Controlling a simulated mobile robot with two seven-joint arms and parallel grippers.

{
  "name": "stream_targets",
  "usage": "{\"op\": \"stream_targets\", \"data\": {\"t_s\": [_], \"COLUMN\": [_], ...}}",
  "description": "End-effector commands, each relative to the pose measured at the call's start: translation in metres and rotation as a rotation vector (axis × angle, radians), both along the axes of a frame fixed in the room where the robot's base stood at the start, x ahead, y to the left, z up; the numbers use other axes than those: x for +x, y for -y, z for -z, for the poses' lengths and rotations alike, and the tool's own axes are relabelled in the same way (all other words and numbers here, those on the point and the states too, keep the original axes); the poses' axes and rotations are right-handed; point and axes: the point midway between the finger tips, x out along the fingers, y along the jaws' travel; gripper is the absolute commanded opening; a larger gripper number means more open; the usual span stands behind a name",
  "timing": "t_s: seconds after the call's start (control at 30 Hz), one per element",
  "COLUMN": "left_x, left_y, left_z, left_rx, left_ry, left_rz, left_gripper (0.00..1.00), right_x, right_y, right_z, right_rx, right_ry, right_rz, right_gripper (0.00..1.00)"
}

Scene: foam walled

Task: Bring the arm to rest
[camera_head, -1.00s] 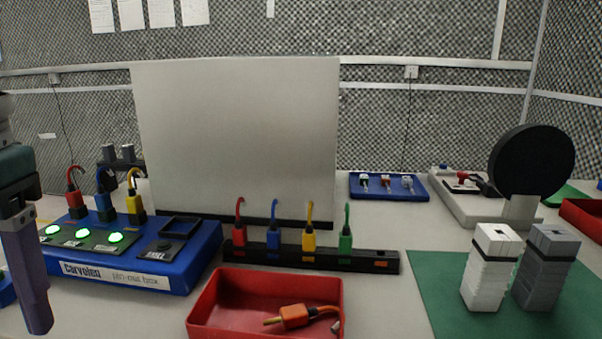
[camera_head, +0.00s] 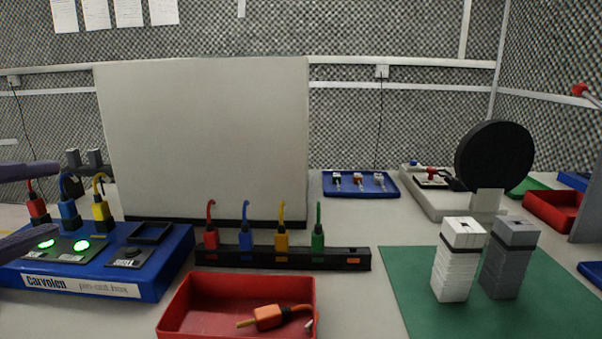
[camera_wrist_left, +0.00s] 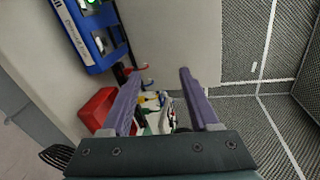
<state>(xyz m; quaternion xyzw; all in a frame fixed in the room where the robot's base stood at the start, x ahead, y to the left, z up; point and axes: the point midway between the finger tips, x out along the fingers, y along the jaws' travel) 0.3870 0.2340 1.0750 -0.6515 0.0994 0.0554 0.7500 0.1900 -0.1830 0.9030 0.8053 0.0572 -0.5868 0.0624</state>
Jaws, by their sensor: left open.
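My left gripper (camera_head: 28,205) is at the left edge of the head view, its two purple fingers spread apart in front of the blue box with plugs. In the left wrist view the gripper (camera_wrist_left: 165,95) is open, with no object held between the fingers. The blue box (camera_head: 150,275) carries red, blue and yellow plugs and lit green buttons; one finger hides part of it. My right gripper is not in view.
A red tray (camera_head: 175,310) with an orange plug (camera_head: 268,317) lies at front. A black rack (camera_head: 340,258) holds several coloured plugs. White (camera_head: 455,270) and grey (camera_head: 505,270) block stacks stand on a green mat (camera_head: 400,290). A white panel (camera_head: 205,140) stands behind.

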Motion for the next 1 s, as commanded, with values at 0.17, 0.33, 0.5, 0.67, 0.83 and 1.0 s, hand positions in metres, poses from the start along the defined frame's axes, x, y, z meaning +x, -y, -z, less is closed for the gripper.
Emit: {"op": "stream_targets", "data": {"t_s": [0.17,0.33,0.5,0.67,0.83,1.0], "left_x": [-0.058,-0.12,-0.172,-0.182,-0.191,-0.196], "left_y": [-0.063,-0.096,-0.105,-0.074,-0.037,0.002], "left_z": [0.069,0.107,0.129,0.147,0.161,0.169], "left_rx": [-0.241,-0.344,-0.427,-0.592,-0.772,-0.953], "left_ry": [-0.318,-0.513,-0.644,-0.694,-0.75,-0.803], "left_rz": [-0.408,-0.71,-0.936,-0.976,-1.022,-1.063], "left_gripper": [0.61,0.61,0.61,0.61,0.61,0.61], "right_x": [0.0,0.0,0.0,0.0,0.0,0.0], "right_y": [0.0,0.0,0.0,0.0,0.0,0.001], "right_z": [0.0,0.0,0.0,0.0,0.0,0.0], "right_rx": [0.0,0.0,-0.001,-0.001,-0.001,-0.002], "right_ry": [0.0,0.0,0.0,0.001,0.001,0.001], "right_rz": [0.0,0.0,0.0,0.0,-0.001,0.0], "right_gripper": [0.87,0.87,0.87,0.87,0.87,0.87]}}
